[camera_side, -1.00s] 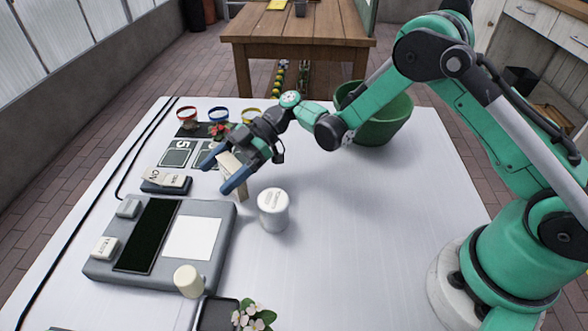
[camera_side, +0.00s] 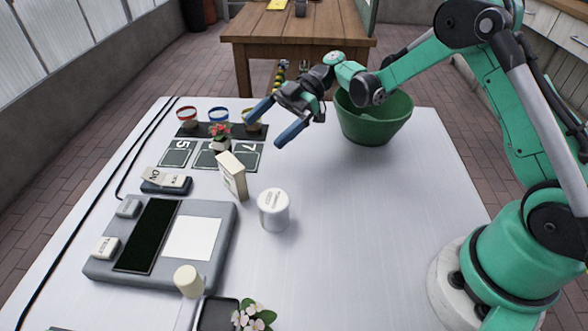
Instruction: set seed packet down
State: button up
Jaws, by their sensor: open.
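A cream, box-like packet (camera_side: 232,175), which I take for the seed packet, stands upright on the white table (camera_side: 370,240). It is between the numbered dark tiles and the white canister. Its printing is too small to read. My gripper (camera_side: 264,126) is open and empty, with its two blue fingers spread. It hangs above the table, up and to the right of the packet, apart from it.
A white canister (camera_side: 274,210) stands just right of the packet. A grey console (camera_side: 215,220) lies at left. A small red-flowered pot (camera_side: 221,136) and numbered tiles (camera_side: 176,154) are behind. The table's right side is clear.

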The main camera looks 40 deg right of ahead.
jog(key=s+d+r+m+t+h, duration=0.2)
jog(key=s+m+h, duration=0.4)
jog(key=m, duration=0.3)
jog(key=s+d+r+m+t+h, duration=0.3)
jog(key=s+d+m+t+h, duration=0.1)
jog(key=s+m+h, duration=0.3)
jog(key=shift+r+m+t+h, duration=0.3)
jog(key=shift+m+t, duration=0.3)
jog(key=shift+m, duration=0.4)
